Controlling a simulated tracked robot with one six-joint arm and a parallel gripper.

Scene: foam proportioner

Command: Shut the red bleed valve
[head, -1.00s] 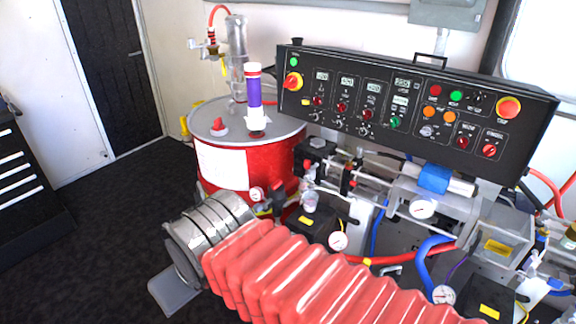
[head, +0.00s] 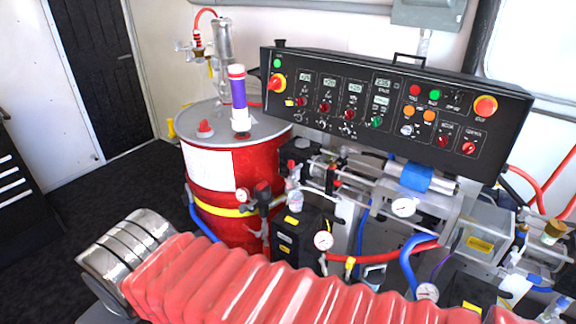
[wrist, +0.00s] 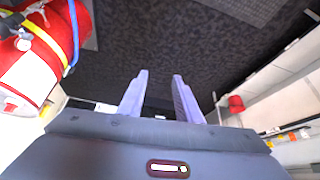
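Several small red handles show among the fittings beside the red drum in the head view, one red-and-black handle (head: 263,187) by the drum's right side and another red handle (head: 334,179) further right. I cannot tell which is the bleed valve. My gripper (wrist: 160,92) is open in the wrist view, with two pale fingers apart and nothing between them. Dark floor shows beyond the fingers. In the head view the gripper itself is hidden; my red bellows-covered arm crosses the bottom, with its metal cuff at lower left.
The red drum (head: 216,178) with a yellow band stands left of the pipework, and shows at upper left in the wrist view (wrist: 35,70). A black control panel (head: 395,105) overhangs the fittings. A blue hose (head: 407,262) and gauges crowd the right. Dark floor (head: 95,195) is clear at left.

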